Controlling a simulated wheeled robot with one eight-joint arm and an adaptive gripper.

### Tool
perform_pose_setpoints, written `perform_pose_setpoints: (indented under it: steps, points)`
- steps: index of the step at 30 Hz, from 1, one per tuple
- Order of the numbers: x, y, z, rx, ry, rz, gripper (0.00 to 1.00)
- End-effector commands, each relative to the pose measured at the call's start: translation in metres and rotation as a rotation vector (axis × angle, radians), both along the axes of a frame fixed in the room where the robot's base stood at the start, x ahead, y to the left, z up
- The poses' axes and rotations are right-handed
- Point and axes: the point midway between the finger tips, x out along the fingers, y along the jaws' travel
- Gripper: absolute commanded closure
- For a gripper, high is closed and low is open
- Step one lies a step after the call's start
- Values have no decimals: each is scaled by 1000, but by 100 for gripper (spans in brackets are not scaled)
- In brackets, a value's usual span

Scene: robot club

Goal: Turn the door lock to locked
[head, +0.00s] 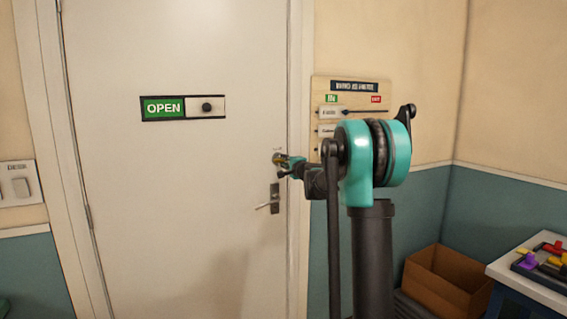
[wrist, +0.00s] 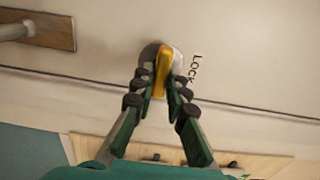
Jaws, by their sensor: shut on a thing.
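The door lock is a yellow turn knob (wrist: 162,68) on a round pale metal base (wrist: 149,50). In the head view it is a small spot (head: 277,158) on the door, above the handle. In the wrist view the word LOCK is printed just to its right, and the knob's long side runs nearly up and down the picture. My gripper (wrist: 159,90) has its two green fingers closed on either side of the knob. In the head view my gripper (head: 287,163) reaches the lock from the right, and the knob is partly hidden by it.
A lever door handle (head: 272,200) sits just below the lock; it also shows at the wrist view's upper left (wrist: 40,30). The white door (head: 170,190) is shut and carries a green OPEN sign (head: 164,108). A cardboard box (head: 445,282) and a table (head: 530,285) stand at right.

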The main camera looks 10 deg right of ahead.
Motion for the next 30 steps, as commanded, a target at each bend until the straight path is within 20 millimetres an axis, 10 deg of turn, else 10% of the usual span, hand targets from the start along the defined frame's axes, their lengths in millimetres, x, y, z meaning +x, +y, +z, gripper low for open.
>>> perform_pose_setpoints:
  steps: [6, 12, 23, 30]
  points:
    - [0, -1, 0, 1, 0, -1, 100]
    - [0, 0, 0, 0, 0, -1, 66]
    - [-4, -2, 0, 0, 0, -1, 66]
    - [-40, -14, 0, 0, 0, -3, 66]
